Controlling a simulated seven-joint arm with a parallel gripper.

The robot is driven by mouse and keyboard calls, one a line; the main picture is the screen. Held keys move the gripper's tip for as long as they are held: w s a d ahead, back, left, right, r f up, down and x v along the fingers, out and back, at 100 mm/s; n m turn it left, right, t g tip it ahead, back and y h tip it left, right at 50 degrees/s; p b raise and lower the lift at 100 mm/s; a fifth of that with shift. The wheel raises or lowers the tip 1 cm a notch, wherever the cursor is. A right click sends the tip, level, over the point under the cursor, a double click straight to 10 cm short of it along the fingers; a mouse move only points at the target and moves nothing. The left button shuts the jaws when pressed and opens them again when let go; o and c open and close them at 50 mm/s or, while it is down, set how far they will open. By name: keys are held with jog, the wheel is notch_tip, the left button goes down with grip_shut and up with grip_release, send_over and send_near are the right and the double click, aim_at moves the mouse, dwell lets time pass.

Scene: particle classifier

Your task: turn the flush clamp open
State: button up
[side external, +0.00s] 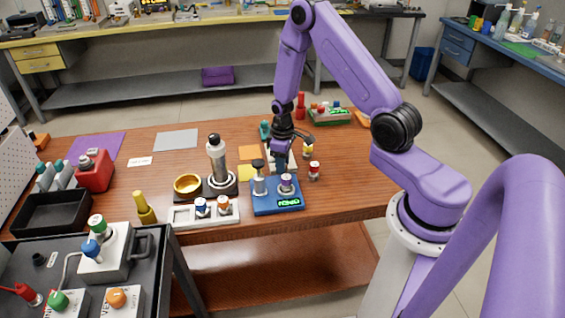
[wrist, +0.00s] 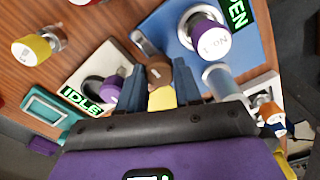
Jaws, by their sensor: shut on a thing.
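A blue base (wrist: 172,28) holds a vial with a purple cap (wrist: 209,38) marked NO-1; the visible end of its green display reads "EN". The blue base also shows in the side view (side external: 262,208), with a dark-topped post (side external: 259,182) on its left. The knob sits beside a short grey lever (wrist: 143,42). The fingertips are partly hidden in the side view. I cannot tell for certain which part is the flush clamp.
A pale unit (wrist: 122,60) with a purple knob and a display reading "IDLE" is close beside my fingers. A yellow-capped vial (wrist: 32,49) stands nearby. A white rack (side external: 182,222) with capped vials and a dark stand (side external: 219,187) are left of the blue base.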

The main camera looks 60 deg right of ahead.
dwell(0.3)
jog(key=o, duration=1)
jog(key=shift+o, duration=0.2)
jog(key=shift+r, duration=0.1)
notch_tip(320, 180, up, 17)
jog(key=shift+r, duration=0.15)
jog(key=s+a+r+n, duration=0.2)
jog(key=s+a, duration=0.3)
jog(key=a, duration=0.2)
jog(key=s+a+r+n, duration=0.2)
jog(key=s+a+r, duration=0.1)
jog(key=s+a, duration=0.3)
jog(key=s+a+n, duration=0.2)
jog(key=s, duration=0.6)
jog(key=s+a+r+n, duration=0.1)
jog(key=s+a+n, duration=0.1)
jog(key=s, duration=0.6)
jog(key=shift+s+a+r+n, duration=0.2)
jog(key=shift+r+n, duration=0.1)
jog(key=shift+n, duration=0.2)
